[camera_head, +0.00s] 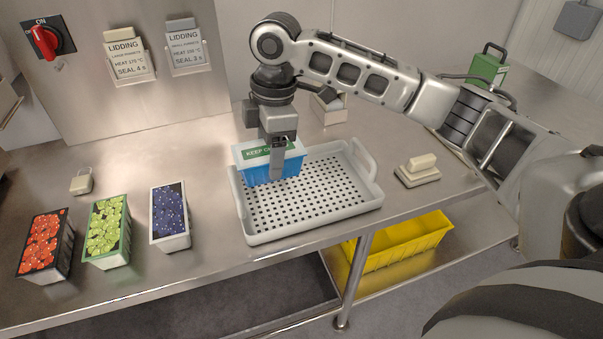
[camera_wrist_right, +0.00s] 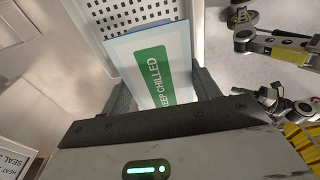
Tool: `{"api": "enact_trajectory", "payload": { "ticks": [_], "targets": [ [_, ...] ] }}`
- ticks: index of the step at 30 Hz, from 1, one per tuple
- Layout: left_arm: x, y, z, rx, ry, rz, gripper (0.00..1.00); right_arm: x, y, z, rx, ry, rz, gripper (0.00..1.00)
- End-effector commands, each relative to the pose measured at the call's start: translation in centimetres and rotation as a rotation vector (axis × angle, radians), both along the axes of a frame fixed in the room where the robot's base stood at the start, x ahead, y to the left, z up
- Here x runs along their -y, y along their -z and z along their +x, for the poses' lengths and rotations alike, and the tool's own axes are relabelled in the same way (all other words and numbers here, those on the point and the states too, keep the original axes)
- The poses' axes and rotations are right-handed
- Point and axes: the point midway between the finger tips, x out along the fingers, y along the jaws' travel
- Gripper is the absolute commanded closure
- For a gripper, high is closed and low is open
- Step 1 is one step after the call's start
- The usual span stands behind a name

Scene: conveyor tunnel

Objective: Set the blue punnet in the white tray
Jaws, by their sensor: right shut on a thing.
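The blue punnet (camera_head: 262,171) has a pale top with a green "KEEP CHILLED" label. My right gripper (camera_head: 278,165) is shut on it from above, and in the right wrist view the labelled top (camera_wrist_right: 153,68) sits between the two fingers. The white tray (camera_head: 318,228) has a perforated floor, raised rims and end handles. The punnet is over the tray's back left part. Whether its base touches the tray floor is hard to tell. The tray's perforated floor also shows behind the punnet in the right wrist view (camera_wrist_right: 118,18).
Punnets of red (camera_head: 45,245), green (camera_head: 107,232) and dark blue fruit (camera_head: 170,215) stand left of the tray. A block on a pale base (camera_head: 418,172) lies to its right. A small box (camera_head: 328,108) stands behind. A yellow crate (camera_head: 400,242) is on the lower shelf.

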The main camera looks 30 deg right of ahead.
Motion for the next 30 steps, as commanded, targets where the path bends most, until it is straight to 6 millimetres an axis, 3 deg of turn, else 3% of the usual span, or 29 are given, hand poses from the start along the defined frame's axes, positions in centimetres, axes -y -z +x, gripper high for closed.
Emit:
{"api": "enact_trajectory", "payload": {
  "ticks": [4, 10, 19, 24, 30],
  "targets": [
    [0.0, 0.2, 0.0, -0.002, 0.0, -0.002, 0.64, 3.9, 1.8, 0.7, -0.001, 0.008, -0.002, 0.8],
    [0.1, 0.5, 0.0, -0.002, -0.001, -0.008, 0.64, 6.4, 5.4, 1.2, -0.001, 0.004, -0.001, 0.8],
    [0.1, 0.5, 0.1, 0.002, -0.002, -0.011, 0.64, 8.3, 7.7, 1.6, -0.001, 0.005, -0.002, 0.8],
    [0.1, 0.4, 0.1, 0.005, -0.002, -0.013, 0.64, 8.1, 10.1, 1.5, 0.0, 0.001, -0.001, 0.8],
    [0.1, 0.3, 0.1, 0.007, -0.002, -0.013, 0.64, 8.1, 10.5, 1.6, 0.002, 0.0, 0.001, 0.8]
  ]
}}
